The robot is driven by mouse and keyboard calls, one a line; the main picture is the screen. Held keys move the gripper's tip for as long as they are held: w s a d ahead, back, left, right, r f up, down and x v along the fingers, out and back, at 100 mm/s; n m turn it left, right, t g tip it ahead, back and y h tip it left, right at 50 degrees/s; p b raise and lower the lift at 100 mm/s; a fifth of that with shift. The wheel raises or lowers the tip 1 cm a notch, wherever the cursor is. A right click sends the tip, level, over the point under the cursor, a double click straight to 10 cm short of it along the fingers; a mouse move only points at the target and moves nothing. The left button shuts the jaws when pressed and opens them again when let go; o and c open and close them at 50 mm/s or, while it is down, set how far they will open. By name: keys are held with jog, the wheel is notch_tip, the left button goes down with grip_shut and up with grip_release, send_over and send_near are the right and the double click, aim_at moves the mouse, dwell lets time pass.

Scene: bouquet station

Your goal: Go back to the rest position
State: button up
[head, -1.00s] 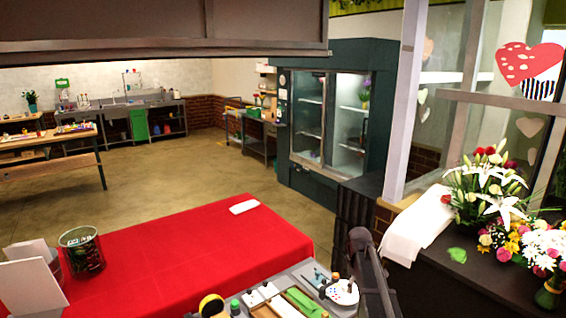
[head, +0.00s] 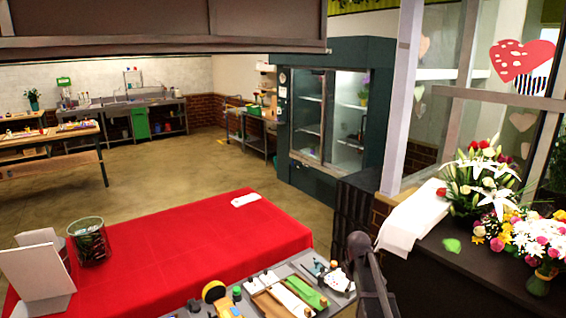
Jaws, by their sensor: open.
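My gripper is not in view in the head view, so I cannot see its fingers or whether it is near anything. A dark curved shape (head: 368,275) rises at the bottom, right of centre; I cannot tell what it is.
A red-covered table (head: 200,245) holds a wire basket (head: 90,241), white cards (head: 37,275) and a small white item (head: 246,199). A tool-filled grey tray (head: 290,268) is at the front. Bouquets (head: 490,185) stand on a dark counter (head: 470,275) at right. The floor (head: 170,165) beyond is open.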

jog(key=s+a+f+m+b, duration=0.3)
jog(key=s+f+m+b, duration=0.1)
jog(key=s, duration=0.6)
jog(key=s+a+f+m+b, duration=0.3)
jog(key=s+f+m+b, duration=0.1)
jog(key=s, duration=0.5)
jog(key=shift+s+f+m, duration=0.4)
jog(key=shift+m, duration=0.5)
dwell(0.4)
